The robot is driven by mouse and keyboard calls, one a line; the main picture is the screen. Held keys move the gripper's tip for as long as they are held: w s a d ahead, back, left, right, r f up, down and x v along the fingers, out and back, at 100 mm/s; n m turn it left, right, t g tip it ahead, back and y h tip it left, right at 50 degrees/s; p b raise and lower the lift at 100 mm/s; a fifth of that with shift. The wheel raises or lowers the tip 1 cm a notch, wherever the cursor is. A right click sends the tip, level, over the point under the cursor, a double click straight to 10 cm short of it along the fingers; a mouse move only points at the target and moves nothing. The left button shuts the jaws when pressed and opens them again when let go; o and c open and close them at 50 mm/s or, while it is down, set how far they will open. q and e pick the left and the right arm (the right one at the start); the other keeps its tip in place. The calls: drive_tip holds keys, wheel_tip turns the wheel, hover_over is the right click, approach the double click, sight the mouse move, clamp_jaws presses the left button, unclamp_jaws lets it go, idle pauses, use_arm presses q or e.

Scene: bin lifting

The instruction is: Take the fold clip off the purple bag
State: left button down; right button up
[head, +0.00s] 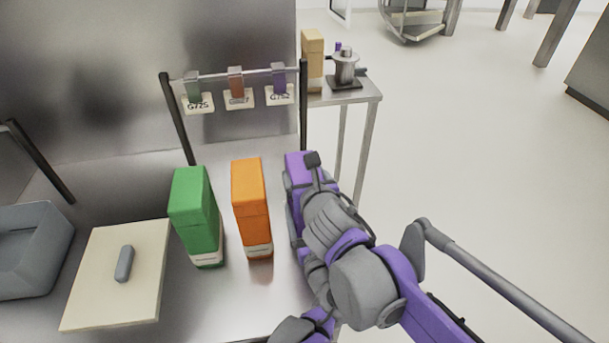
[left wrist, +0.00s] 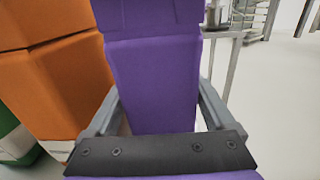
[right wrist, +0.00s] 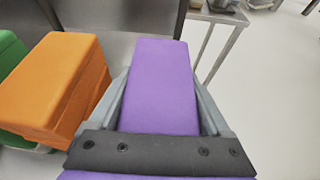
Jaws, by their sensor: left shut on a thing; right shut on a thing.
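The purple bag (head: 296,161) stands upright at the right edge of the steel table, mostly hidden behind my right arm in the head view. My left gripper (left wrist: 157,106) is shut around the bag's body (left wrist: 152,70), with a grey finger on each side. A seam crosses the bag above the fingers. My right gripper (right wrist: 160,92) is shut with its fingers on both sides of a purple block (right wrist: 162,65), seen from above at the bag's top. I cannot make out a separate fold clip on the bag, nor whether the right fingers hold it or the bag.
An orange bag (head: 251,205) and a green bag (head: 195,215) stand to the left. A rail (head: 220,74) behind carries several coloured clips with tags. A pale board (head: 95,275) with a grey object and a grey bin (head: 45,235) lie at the left. A side table (head: 360,90) stands behind.

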sight(304, 169)
drive_tip(key=shift+r, duration=1)
drive_tip(key=shift+r, duration=2.05)
use_arm(q)
unclamp_jaws()
